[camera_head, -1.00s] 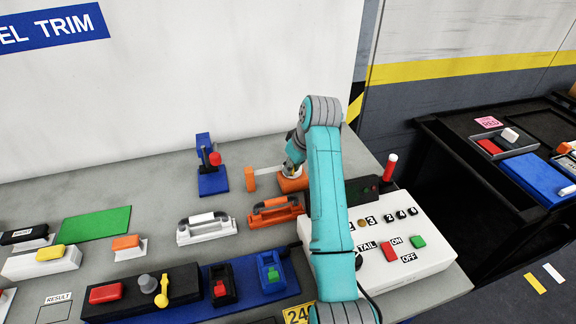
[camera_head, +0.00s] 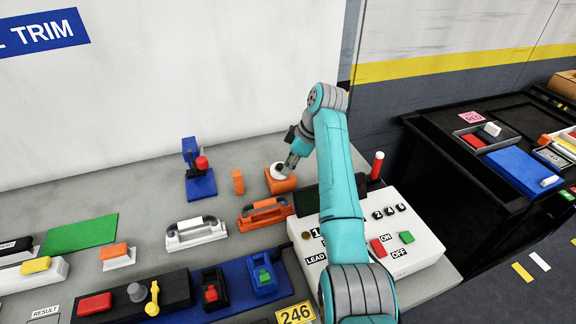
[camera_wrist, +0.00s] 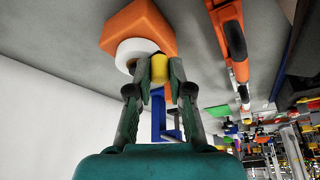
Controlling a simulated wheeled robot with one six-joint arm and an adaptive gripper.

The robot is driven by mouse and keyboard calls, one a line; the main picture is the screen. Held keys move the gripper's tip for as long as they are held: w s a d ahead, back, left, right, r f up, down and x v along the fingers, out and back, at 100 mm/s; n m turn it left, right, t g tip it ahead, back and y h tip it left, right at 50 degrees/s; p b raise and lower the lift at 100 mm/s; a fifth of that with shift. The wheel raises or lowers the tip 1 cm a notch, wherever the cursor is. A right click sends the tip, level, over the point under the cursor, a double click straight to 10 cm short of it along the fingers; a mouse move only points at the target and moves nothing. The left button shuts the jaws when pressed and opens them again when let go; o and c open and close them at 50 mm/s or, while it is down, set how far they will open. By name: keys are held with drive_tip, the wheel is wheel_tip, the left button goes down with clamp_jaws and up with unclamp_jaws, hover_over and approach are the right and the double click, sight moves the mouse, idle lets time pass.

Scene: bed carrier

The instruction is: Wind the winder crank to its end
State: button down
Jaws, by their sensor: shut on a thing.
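The winder is an orange block (camera_head: 283,186) with a white round disc (camera_head: 277,170) on top, at the back of the bench. In the wrist view the orange block (camera_wrist: 138,28) and white disc (camera_wrist: 133,50) are just beyond my fingertips. My gripper (camera_head: 290,164) is at the right side of the disc and tilted. In the wrist view my gripper (camera_wrist: 158,72) is shut on the yellow crank knob (camera_wrist: 157,69), with a finger on either side. The knob is hidden in the head view. The crank's arm cannot be made out.
A small orange post (camera_head: 238,181) stands left of the winder. A blue stand with a red knob (camera_head: 201,163) is farther left. Orange (camera_head: 265,214) and white (camera_head: 195,232) handled pieces lie in front.

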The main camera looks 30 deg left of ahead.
idle(0.4)
drive_tip(key=c, duration=1.1)
unclamp_jaws()
drive_tip(key=shift+o, duration=0.2)
drive_tip(key=v, duration=0.7)
drive_tip(key=shift+r, duration=0.25)
drive_tip(key=shift+w+d, duration=0.1)
